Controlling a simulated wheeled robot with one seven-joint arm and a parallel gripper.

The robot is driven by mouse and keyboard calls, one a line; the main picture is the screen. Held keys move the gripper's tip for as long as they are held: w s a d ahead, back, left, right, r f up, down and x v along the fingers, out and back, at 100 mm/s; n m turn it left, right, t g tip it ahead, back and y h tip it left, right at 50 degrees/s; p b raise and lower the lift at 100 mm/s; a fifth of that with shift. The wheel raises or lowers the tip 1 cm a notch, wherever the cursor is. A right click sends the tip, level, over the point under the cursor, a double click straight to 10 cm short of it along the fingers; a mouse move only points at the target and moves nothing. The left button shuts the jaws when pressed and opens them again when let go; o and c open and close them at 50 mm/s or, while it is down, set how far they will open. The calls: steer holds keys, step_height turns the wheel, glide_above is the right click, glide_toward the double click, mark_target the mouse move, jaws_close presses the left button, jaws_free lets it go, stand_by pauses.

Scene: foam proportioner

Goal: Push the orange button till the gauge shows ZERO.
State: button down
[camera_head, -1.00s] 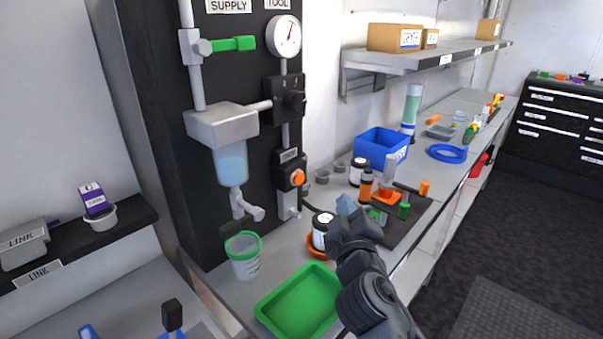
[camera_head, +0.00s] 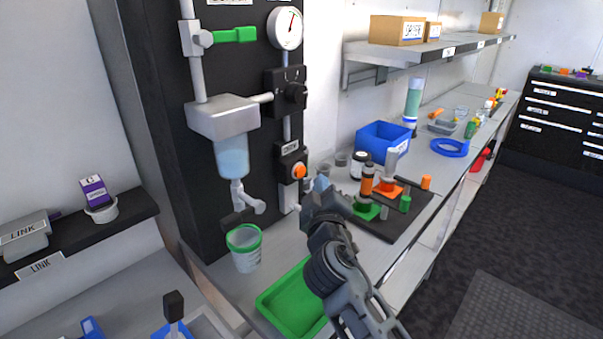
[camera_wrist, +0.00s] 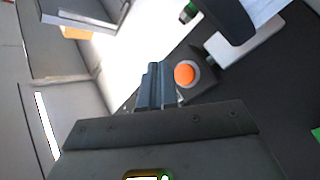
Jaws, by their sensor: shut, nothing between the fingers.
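The orange button (camera_head: 299,171) sits on a dark box on the black panel, below the black knob. It also shows in the wrist view (camera_wrist: 184,75), in a grey ring. The round white gauge (camera_head: 287,27) is at the top right of the panel; its needle points up and slightly right, and its marks are too small to read. My gripper (camera_head: 318,186) is shut and empty, below and to the right of the button. In the wrist view its fingertips (camera_wrist: 154,72) are just left of the button; whether they touch the box cannot be told.
The black knob (camera_head: 296,95) and a green-handled valve (camera_head: 233,35) are on the panel. A green-rimmed cup (camera_head: 245,250) stands below the spout, beside a green tray (camera_head: 290,298). Bottles and a blue bin (camera_head: 384,142) stand right of my arm.

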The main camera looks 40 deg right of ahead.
steer(key=shift+w, duration=1.2)
steer(key=shift+w+f+b, duration=0.1)
steer(key=shift+b, duration=0.25)
stand_by(0.9)
steer(key=shift+w, duration=0.3)
steer(key=shift+w+a+b, duration=0.1)
steer(key=shift+w+b, duration=0.35)
stand_by(0.6)
steer(key=shift+s, duration=0.9)
steer(key=shift+s, duration=2.5)
